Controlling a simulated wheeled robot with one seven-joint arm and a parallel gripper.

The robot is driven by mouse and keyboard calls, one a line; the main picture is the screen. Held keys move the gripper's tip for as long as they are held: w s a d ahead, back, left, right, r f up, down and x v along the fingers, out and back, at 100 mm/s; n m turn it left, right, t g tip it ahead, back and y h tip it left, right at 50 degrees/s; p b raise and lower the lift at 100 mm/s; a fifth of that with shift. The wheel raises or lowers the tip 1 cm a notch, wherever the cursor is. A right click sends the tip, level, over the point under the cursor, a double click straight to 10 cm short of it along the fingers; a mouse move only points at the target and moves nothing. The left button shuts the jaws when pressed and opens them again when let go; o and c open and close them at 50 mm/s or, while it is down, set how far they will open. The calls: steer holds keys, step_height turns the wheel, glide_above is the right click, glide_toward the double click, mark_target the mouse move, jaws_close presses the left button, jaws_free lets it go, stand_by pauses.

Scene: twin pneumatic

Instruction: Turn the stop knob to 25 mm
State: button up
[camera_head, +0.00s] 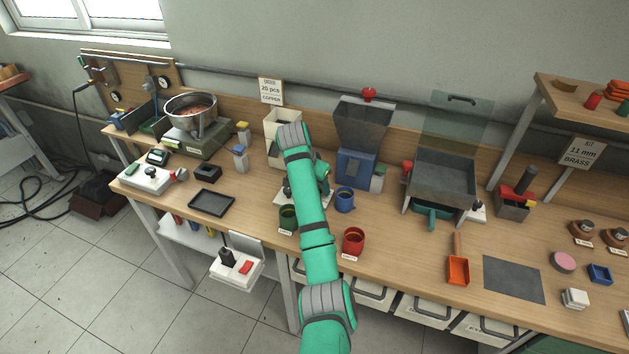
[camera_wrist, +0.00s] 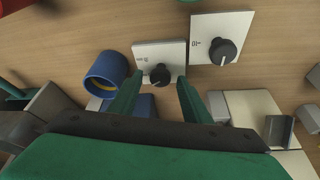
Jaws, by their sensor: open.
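Two black round knobs with white pointer lines sit on separate white plates in the wrist view. The nearer knob (camera_wrist: 160,74) lies between my fingertips, on a plate (camera_wrist: 146,53). The other knob (camera_wrist: 222,51) is to its right, on a second plate (camera_wrist: 235,22). The small plate markings are too small to read, so I cannot tell which is the stop knob or its setting. My gripper (camera_wrist: 159,78) is open, with one green finger on each side of the nearer knob. Contact with the knob cannot be told. In the head view my arm hides most of this spot.
A blue cup (camera_head: 344,200) stands close by, right of my arm; it also shows in the wrist view (camera_wrist: 105,74). A green cup (camera_head: 288,217) and a red cup (camera_head: 353,241) stand near the front edge. A blue hopper machine (camera_head: 354,168) stands behind.

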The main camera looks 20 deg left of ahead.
steer(key=v, duration=1)
steer(key=shift+r, duration=0.2)
steer(key=shift+s+a, duration=0.15)
steer(key=shift+s, duration=0.05)
stand_by(0.5)
